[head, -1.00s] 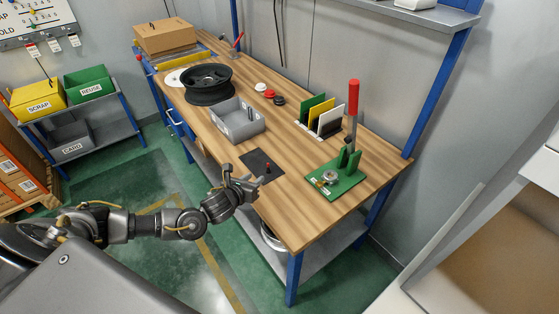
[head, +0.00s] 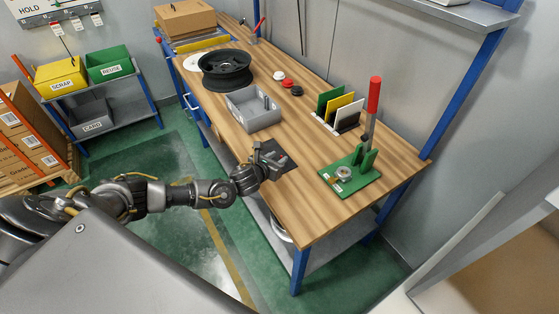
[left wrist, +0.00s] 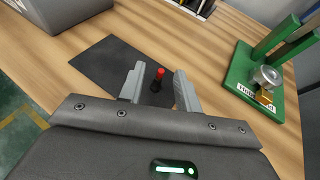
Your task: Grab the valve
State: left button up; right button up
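The valve (left wrist: 156,84) is a small black stem with a red cap, standing on a dark mat (left wrist: 95,62) in the left wrist view. My left gripper (left wrist: 159,74) is open, with one grey finger on each side of the valve in that view. I see a gap between the valve and each finger. In the head view my left gripper (head: 271,156) is over the mat (head: 289,160) near the table's front edge, and it hides the valve. My right gripper is not in view.
A grey bin (head: 254,109) stands behind the mat, with a black wheel rim (head: 226,70) farther back. A green fixture (head: 349,176) with a red-handled lever (head: 374,95) stands to the right. Coloured plates (head: 340,108) stand in a rack. Bare wood lies between mat and fixture.

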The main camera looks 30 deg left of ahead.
pick_arm(q)
jog(key=p+x, duration=0.1)
jog(key=x, duration=0.3)
jog(key=shift+w+d+f, duration=0.1)
jog(key=shift+d, duration=0.05)
jog(key=shift+w+f, duration=0.25)
jog(key=shift+w, duration=0.1)
jog(key=shift+c, duration=0.2)
grip_shut()
